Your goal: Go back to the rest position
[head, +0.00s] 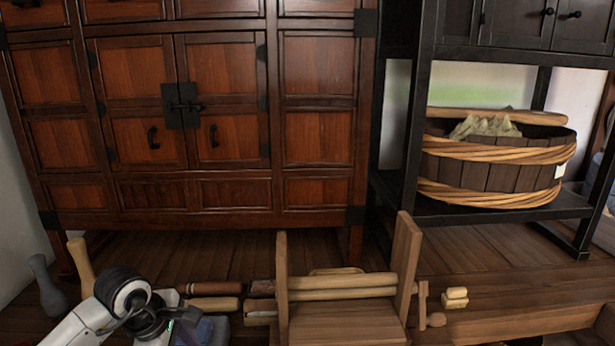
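My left arm comes in at the bottom left, white with a black joint. The dark end of the arm, with my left gripper (170,322), is at the bottom edge. Its fingers cannot be made out, so I cannot tell whether it is open or shut or holds anything. A blue-grey shape beside it is cut off by the frame. My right gripper is not in view.
A wooden frame with rollers (343,294) stands at bottom centre. Wooden-handled tools (212,303) lie to its left, small pale blocks (455,298) to its right. A red-brown cabinet (190,120) stands behind. A rope-bound tub (492,160) sits on a black shelf (460,216).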

